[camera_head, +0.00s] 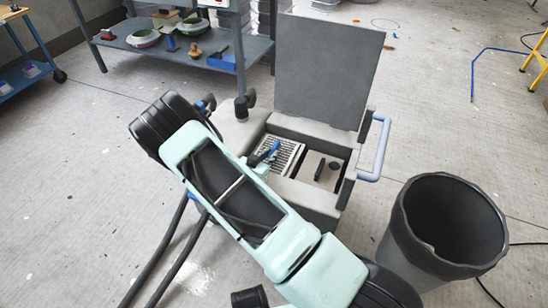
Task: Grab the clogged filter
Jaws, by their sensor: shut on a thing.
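An open grey box unit (317,190) stands on the floor, its dark grey lid (328,70) raised upright. In its left compartment is a pale, ribbed filter (287,156), spotted with dark marks. My gripper (267,154) shows only in part, as small dark and blue parts past the end of my mint-green arm. It is at the left part of the filter and shut on it. My arm hides the fingertips' exact contact and the filter's left edge. I cannot tell whether the filter is lifted.
The right compartment holds small dark parts (320,169). A blue-grey handle (378,148) sticks out at the unit's right. A dark bin (408,222) stands at the lower right. A grey workbench (180,50) with tools is behind. Open floor lies at left.

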